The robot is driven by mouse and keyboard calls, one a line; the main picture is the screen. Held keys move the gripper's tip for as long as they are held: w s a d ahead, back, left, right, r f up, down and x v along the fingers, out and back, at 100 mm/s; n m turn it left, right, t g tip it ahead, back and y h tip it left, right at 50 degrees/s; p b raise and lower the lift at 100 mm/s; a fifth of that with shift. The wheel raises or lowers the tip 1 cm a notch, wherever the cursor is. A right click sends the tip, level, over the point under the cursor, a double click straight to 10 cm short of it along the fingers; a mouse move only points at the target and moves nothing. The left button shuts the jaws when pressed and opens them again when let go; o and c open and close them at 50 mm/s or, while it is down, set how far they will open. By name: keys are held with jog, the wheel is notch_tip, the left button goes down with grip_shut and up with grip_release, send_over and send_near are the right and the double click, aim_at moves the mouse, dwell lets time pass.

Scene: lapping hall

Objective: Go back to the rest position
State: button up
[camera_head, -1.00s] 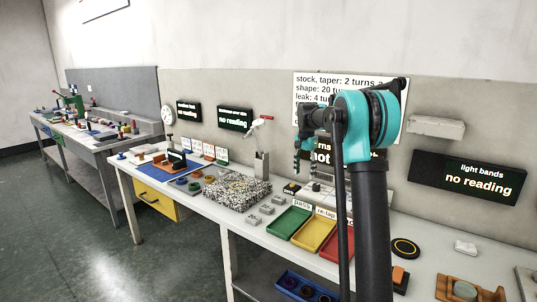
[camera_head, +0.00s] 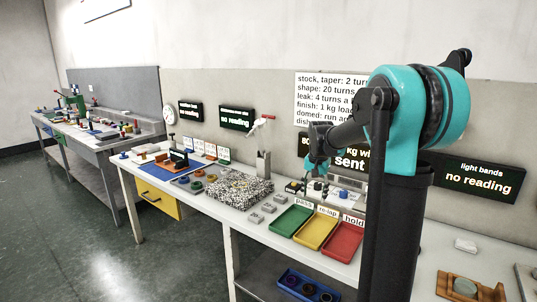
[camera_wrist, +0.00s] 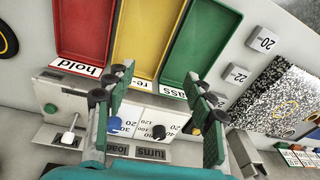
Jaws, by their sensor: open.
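My gripper (camera_wrist: 158,108) is open and empty, its two green-padded fingers apart. In the wrist view it hangs over the control box (camera_wrist: 180,104), which has a blue knob, a black knob and a toggle switch. In the head view my gripper (camera_head: 319,166) is small and partly dark, above the bench near that box and behind the trays. My arm stands at the right and covers part of the bench and wall displays.
Green (camera_head: 289,221), yellow (camera_head: 316,232) and red (camera_head: 342,241) trays lie in front of the box. A speckled plate (camera_head: 238,188) and small grey blocks are to the left. A wall display (camera_head: 349,160) reads "sent". A blue bin (camera_head: 306,288) sits below the bench.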

jog(key=s+f+n+t, duration=0.1)
jog(key=s+f, duration=0.3)
jog(key=s, duration=0.5)
jog(key=s+d+f+n+t, duration=0.1)
jog(key=s+f, duration=0.4)
jog(key=s, duration=0.5)
jog(key=s+d+f+n, duration=0.1)
jog(key=s+f+n, duration=0.2)
jog(key=s, duration=0.7)
notch_tip(320, 180, down, 2)
jog(key=shift+f+n+t, duration=0.2)
jog(key=shift+n+t, duration=0.1)
jog(key=shift+t, duration=0.1)
